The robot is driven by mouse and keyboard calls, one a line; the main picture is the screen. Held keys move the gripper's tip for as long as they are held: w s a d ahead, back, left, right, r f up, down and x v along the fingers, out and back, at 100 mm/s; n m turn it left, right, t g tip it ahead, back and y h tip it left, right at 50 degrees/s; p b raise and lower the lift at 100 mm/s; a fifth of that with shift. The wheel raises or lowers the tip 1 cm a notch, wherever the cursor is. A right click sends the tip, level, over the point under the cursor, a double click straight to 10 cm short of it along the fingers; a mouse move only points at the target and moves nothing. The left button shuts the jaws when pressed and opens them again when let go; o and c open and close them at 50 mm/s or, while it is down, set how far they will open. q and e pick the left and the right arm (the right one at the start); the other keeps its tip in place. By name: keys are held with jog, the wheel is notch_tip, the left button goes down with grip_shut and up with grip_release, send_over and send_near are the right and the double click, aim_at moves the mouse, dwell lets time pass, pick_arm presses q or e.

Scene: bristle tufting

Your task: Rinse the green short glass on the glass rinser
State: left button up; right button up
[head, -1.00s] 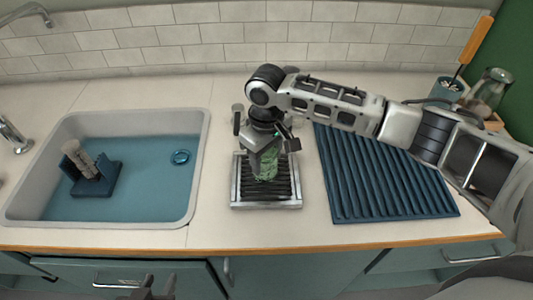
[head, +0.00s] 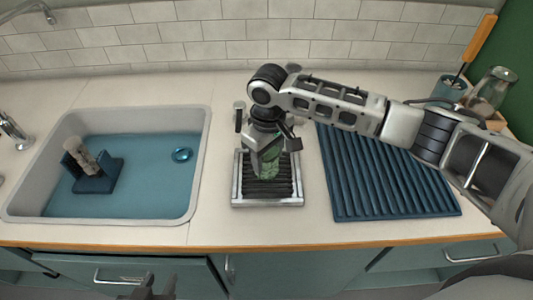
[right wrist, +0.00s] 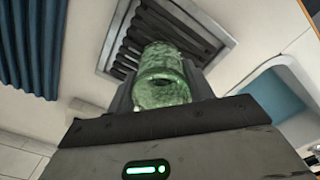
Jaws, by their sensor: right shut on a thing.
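The green short glass (head: 268,165) is held over the glass rinser (head: 267,202), a metal-framed tray with dark slats. In the right wrist view the glass (right wrist: 162,78) sits between the fingers of my right gripper (right wrist: 160,88), which is shut on it. The rinser (right wrist: 128,45) lies just beyond the glass there. I cannot tell whether the glass touches the slats. My left gripper (head: 150,288) shows only in part at the bottom edge of the head view, away from the counter items; its fingers are unclear.
A ribbed blue drying mat (head: 385,185) lies right of the rinser. A clear jar (head: 492,88) and a blue cup (head: 452,88) stand at the back right.

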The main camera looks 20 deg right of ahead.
jog(key=shift+s+f, duration=0.1)
jog(key=shift+f, duration=0.45)
dwell(1.2)
notch_tip(320, 180, up, 3)
jog(key=shift+p, duration=1.25)
jog(key=shift+r, duration=2.15)
